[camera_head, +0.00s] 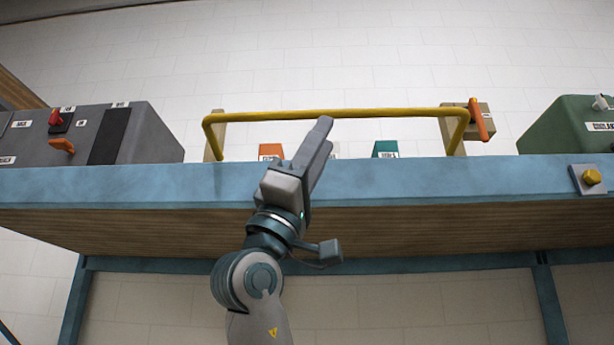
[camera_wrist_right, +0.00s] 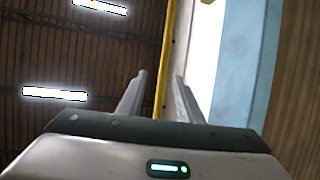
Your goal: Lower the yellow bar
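The yellow bar (camera_head: 400,112) is a bent tube standing raised above the blue-edged bench, its long side level and its ends bent down toward two tan blocks. My right gripper (camera_head: 325,131) is in front of the bar near its middle, fingers pointing up, one fingertip overlapping the bar in the picture. In the right wrist view, the two fingers of my right gripper (camera_wrist_right: 159,76) are apart and the yellow bar (camera_wrist_right: 167,50) runs through the gap between them. I cannot tell whether either finger touches it. My left gripper is not in view.
The blue bench edge (camera_head: 430,180) runs across below the bar. A grey box (camera_head: 160,139) with red and orange handles stands left, a green box (camera_head: 560,125) right. Behind the bar are an orange block (camera_head: 271,151) and a teal block (camera_head: 385,148). An orange lever (camera_head: 478,120) sits by the right post.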

